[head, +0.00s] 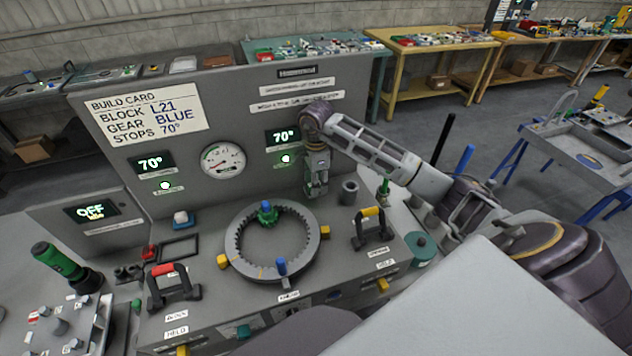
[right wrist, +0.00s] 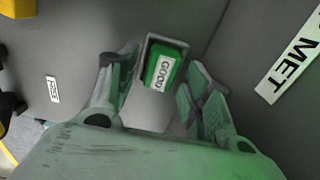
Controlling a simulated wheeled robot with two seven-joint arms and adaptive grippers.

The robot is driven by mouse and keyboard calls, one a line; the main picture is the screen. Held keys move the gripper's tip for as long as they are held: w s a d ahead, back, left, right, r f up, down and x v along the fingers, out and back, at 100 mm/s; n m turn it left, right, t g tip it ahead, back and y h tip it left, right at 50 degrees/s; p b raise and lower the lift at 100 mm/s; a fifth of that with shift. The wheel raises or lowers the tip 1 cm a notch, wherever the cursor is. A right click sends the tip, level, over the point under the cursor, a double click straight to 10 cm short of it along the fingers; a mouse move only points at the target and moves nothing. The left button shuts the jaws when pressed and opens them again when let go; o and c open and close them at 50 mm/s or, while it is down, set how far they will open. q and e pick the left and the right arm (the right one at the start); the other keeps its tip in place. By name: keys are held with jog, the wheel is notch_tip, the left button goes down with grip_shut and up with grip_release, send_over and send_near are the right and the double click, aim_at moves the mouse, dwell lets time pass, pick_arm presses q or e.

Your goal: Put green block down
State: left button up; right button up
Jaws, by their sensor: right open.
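In the right wrist view a green block (right wrist: 170,73) with a white label sits in a grey rectangular holder (right wrist: 144,57) between and just beyond my fingertips. My right gripper (right wrist: 163,80) is open, with a finger on each side and visible gaps to the holder. In the head view my right gripper (head: 316,188) points down over the grey bench, in front of the upright panel and right of the ring gear (head: 238,260). The green block cannot be made out there. My left gripper is not in view.
A dark cup (head: 349,192) stands just right of the gripper. A yellow-gripped handle (head: 371,228) and a red-gripped handle (head: 170,280) rise from the bench. The build card (head: 150,113) reads block L21, gear blue, stops 70°. An empty dark frame (head: 178,248) lies left of the ring.

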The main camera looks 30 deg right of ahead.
notch_tip(320, 180, up, 7)
jog(key=shift+b, duration=0.55)
jog(key=shift+r, duration=2.4)
